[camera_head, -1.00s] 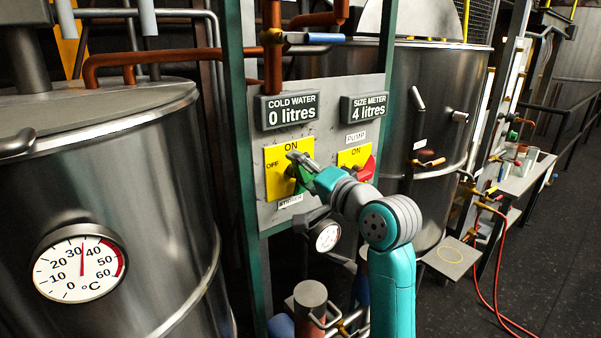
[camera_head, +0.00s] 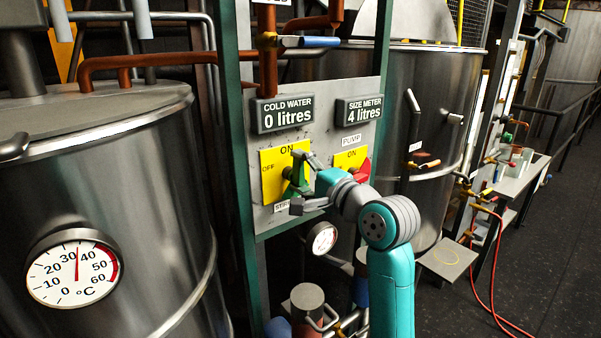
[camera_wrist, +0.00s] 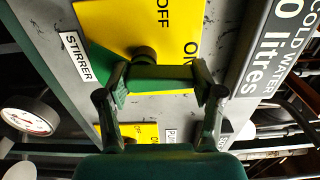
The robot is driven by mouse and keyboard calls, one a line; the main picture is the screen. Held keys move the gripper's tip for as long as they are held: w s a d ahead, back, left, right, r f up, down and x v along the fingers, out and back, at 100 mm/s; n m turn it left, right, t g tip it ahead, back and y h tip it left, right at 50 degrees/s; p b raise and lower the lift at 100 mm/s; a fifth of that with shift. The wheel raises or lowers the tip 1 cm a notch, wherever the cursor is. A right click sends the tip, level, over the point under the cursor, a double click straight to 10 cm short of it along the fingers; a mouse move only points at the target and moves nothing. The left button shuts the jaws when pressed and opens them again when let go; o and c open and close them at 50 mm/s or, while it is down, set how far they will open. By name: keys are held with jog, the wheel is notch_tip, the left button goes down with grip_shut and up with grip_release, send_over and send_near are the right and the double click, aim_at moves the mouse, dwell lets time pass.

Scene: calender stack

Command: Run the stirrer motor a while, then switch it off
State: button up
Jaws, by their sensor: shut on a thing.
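The stirrer switch is a green knob (camera_head: 294,188) on a yellow plate (camera_head: 270,163) marked ON at the top and OFF at the left. A STIRRER label (camera_wrist: 77,57) sits beside the plate in the wrist view. My gripper (camera_head: 301,183) is at the knob, one finger above it and one below. In the wrist view the green knob (camera_wrist: 158,78) spans between the two fingertips of my gripper (camera_wrist: 161,84), which is shut on it. Fingers partly cover the knob in the head view, so I cannot tell exactly which mark it points to.
The red pump switch (camera_head: 364,171) on its own yellow plate is close to the right of my gripper. Displays above read cold water 0 litres (camera_head: 283,114) and size meter 4 litres (camera_head: 359,109). A steel tank with a thermometer (camera_head: 74,269) stands at left. Floor at right is open.

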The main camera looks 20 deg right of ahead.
jog(key=shift+f, duration=0.1)
jog(key=o, duration=1.1)
jog(key=shift+o, duration=0.2)
jog(key=v, duration=1.2)
dwell(5.4)
